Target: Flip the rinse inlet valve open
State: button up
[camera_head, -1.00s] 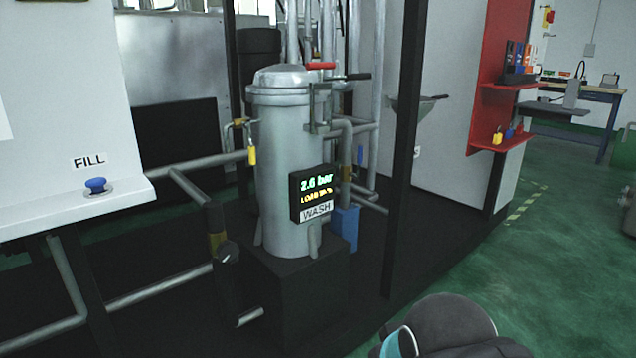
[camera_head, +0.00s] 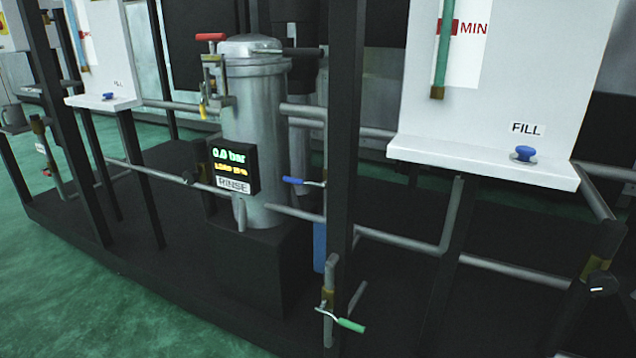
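The rinse filter housing (camera_head: 262,130) is a grey upright cylinder with a lid, standing on a black block. Its display (camera_head: 233,167) is labelled RINSE and appears to read 0.0 bar. A blue-handled lever valve (camera_head: 303,182) lies about level at its right, by a dark post. A green-handled lever valve (camera_head: 342,322) sits on a short pipe low in front, its handle sloping down to the right. No label shows which valve is the rinse inlet. My gripper is not in view.
Pipes (camera_head: 400,243) cross low at right. Green floor (camera_head: 100,300) is free at lower left.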

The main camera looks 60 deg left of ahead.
aim_at(286, 178)
jog(key=u, duration=1.65)
jog(key=k, duration=0.6)
jog(key=u, duration=0.5)
jog(key=i, duration=1)
